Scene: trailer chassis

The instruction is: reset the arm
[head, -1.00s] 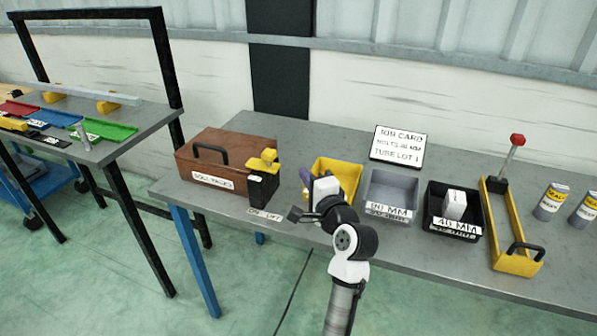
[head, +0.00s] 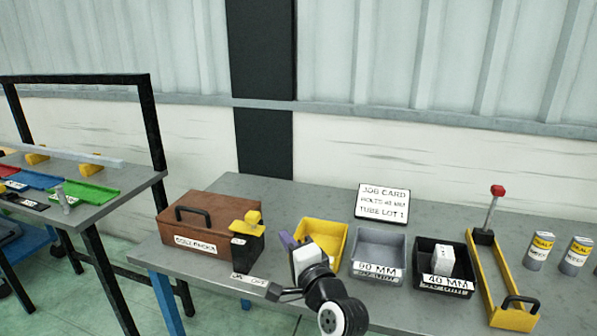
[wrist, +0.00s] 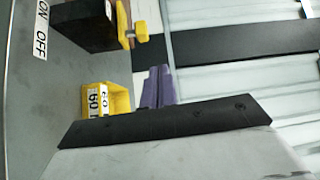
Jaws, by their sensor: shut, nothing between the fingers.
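My gripper (head: 288,240) shows as small purple fingertips beyond the white hand, in front of the yellow bin (head: 322,238) on the bench. In the wrist view, the purple fingers (wrist: 157,88) are together with nothing seen between them. My arm comes up from the bottom of the head view, with its wrist over the bench's front edge. The fingers partly overlap the yellow bin in the head view; I cannot tell the exact gap.
A brown box (head: 200,222) and a black block with a yellow top (head: 247,238) stand left. A job card (head: 383,203) stands behind.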

